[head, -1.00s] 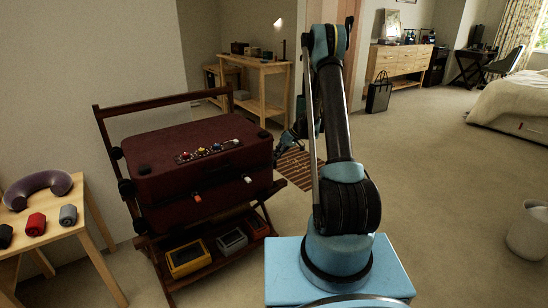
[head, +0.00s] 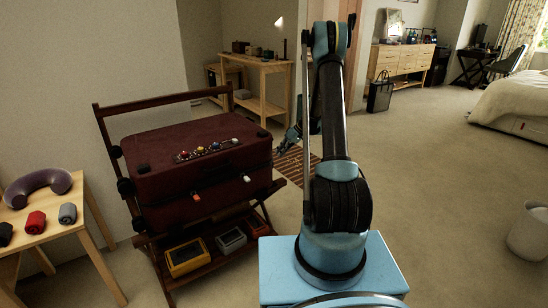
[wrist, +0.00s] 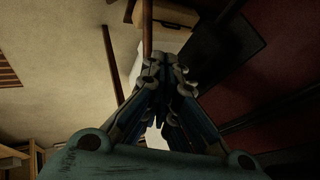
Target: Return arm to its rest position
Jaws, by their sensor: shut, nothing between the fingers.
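My arm stands upright in the head view, and its far end hangs down behind it. My gripper (head: 284,144) shows small and dark just right of the suitcase. In the wrist view my gripper (wrist: 165,62) has its fingertips together with nothing held between them. The dark red suitcase (head: 165,164) lies closed on a wooden rack (head: 112,150). Its side fills the right of the wrist view (wrist: 280,85). I cannot tell the exact gap between gripper and suitcase.
A side table (head: 70,222) at left bears a neck pillow (head: 38,186) and rolled items. Boxes, one yellow (head: 186,258), sit on the rack's lower shelf. A striped rug (head: 292,166) lies behind. A bin (head: 528,231) stands far right. The floor right of my arm is clear.

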